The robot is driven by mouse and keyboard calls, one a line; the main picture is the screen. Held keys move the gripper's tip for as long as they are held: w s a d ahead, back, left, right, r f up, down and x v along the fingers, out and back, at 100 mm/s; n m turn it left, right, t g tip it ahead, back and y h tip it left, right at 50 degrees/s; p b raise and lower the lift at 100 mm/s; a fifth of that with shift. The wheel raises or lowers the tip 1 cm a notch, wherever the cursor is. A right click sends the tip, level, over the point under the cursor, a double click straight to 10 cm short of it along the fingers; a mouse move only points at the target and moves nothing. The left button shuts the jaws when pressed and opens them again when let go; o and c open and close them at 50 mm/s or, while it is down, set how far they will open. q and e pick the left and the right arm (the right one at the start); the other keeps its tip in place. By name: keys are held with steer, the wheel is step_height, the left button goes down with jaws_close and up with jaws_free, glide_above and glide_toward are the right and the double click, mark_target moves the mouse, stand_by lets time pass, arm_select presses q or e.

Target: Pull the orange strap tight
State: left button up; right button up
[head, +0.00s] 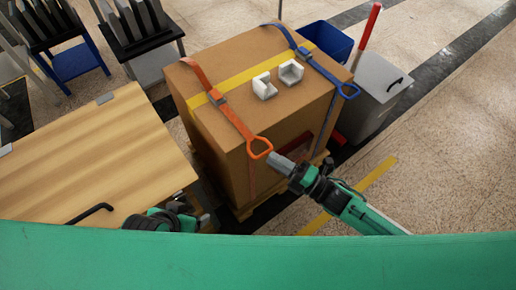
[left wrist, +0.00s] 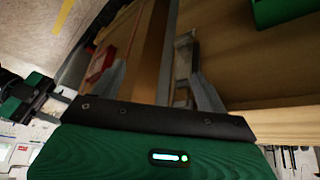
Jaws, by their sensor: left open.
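The orange strap (head: 223,101) runs over the top of a large brown cardboard box (head: 190,83) and through a buckle. Its loop end (head: 260,148) hangs at the box's near top edge. My right gripper (head: 274,158) is at this loop, its tip touching or just beside it; whether it is shut on the loop I cannot tell. My left gripper (head: 205,222) is low, between the wooden table and the box, away from the strap. In the left wrist view its two fingers (left wrist: 160,85) are apart with nothing held between them.
A blue strap (head: 318,66) crosses the box's right side, and a yellow band (head: 240,77) lies across its top. Two white corner pieces (head: 264,86) rest there. A wooden table (head: 85,160) stands left, with a black handle (head: 90,213). A blue bin (head: 328,42) and grey bin (head: 375,90) stand behind right.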

steer(key=x, duration=0.6)
steer(key=shift+c, duration=0.4)
jaws_close()
